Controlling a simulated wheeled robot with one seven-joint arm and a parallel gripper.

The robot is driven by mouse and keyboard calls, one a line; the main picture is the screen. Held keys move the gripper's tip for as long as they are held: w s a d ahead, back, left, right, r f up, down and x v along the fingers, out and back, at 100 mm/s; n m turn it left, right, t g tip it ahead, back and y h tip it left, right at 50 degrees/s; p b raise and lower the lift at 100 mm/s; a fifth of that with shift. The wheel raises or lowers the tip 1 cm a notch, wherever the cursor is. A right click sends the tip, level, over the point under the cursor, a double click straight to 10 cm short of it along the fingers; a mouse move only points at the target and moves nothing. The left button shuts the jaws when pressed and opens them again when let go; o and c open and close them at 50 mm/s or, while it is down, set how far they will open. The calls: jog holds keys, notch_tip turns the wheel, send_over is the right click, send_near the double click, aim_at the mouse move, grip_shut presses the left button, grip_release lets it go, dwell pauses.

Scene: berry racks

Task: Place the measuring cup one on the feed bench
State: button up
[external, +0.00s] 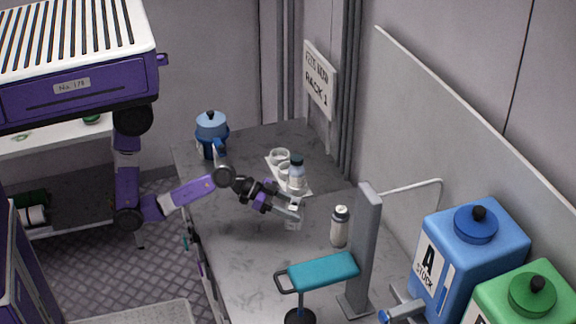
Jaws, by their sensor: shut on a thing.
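My gripper (291,211) is over the middle of the grey bench (240,265), shut on a small pale cup (293,224), which looks like a measuring cup. The fingers hide part of the cup. It is low over the bench top; I cannot tell if its base touches. The bench carries no readable name in this view.
A white tray (303,191) with pale cups and a dark-capped bottle (296,172) lies behind my gripper. A blue pot (211,131) stands at the back left.

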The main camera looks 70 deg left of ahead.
jog(key=s+d+r+m+g+h+p, duration=0.1)
jog(key=s+d+r, duration=0.15)
jog(key=s, duration=0.55)
jog(key=s+d+r+m+g+h, duration=0.1)
jog(key=s+d, duration=0.2)
jog(key=s, duration=0.5)
jog(key=shift+w+d+f, duration=0.1)
jog(key=shift+w+f, duration=0.05)
jog(key=shift+f, duration=1.9)
jog(key=shift+w+d+f, duration=0.1)
jog(key=shift+f, duration=1.95)
jog(key=shift+f, duration=0.1)
jog(key=o, duration=1.4)
jog(key=shift+c, duration=0.2)
